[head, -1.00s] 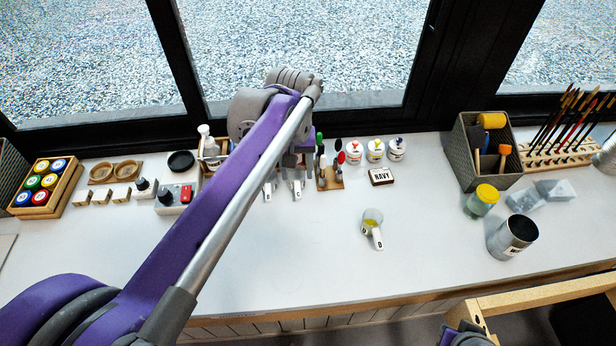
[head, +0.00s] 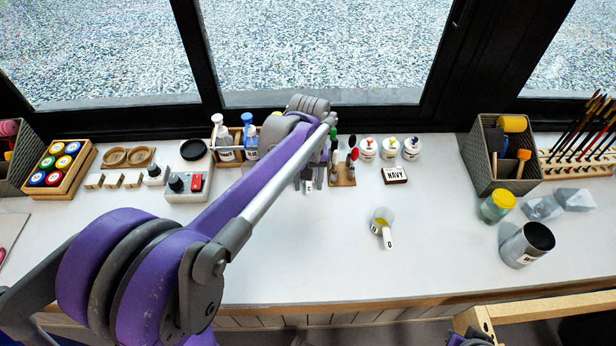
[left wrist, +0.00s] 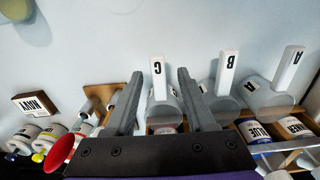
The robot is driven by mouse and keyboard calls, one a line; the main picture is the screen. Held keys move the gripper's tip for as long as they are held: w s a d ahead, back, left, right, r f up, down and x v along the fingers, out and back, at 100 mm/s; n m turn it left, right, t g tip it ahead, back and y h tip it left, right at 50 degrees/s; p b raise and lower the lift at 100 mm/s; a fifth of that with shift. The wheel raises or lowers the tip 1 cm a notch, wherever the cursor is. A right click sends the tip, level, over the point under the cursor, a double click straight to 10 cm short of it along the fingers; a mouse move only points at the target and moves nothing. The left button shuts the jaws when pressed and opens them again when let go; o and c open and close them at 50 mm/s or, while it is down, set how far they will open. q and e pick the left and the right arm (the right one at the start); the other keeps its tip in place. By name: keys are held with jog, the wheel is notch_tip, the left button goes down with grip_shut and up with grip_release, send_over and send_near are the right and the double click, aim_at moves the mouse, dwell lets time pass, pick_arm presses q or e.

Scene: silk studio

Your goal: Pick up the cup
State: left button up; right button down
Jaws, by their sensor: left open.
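In the left wrist view, grey cups with white lettered handles stand in a row: cup C (left wrist: 164,108), cup B (left wrist: 222,98) and cup A (left wrist: 268,101). My left gripper (left wrist: 161,73) is open, its two fingers on either side of cup C, with its C handle showing between them. I cannot tell whether the fingers touch it. In the head view, my left arm covers most of this row and the gripper's fingers are largely hidden. Another cup, D (head: 383,215), with yellow inside, stands apart on the open table to the right. My right gripper does not show clearly.
A stand of coloured-tip tools (head: 343,173), white paint jars (head: 390,149) and a NAVY block (head: 395,175) stand right of the left gripper. A dark can (head: 527,244) and grey box (head: 493,160) are at the right. The table's front middle (head: 330,255) is clear.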

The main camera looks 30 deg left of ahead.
pick_arm(q)
jog(key=shift+f, duration=0.4)
jog(key=shift+c, duration=0.3)
grip_shut()
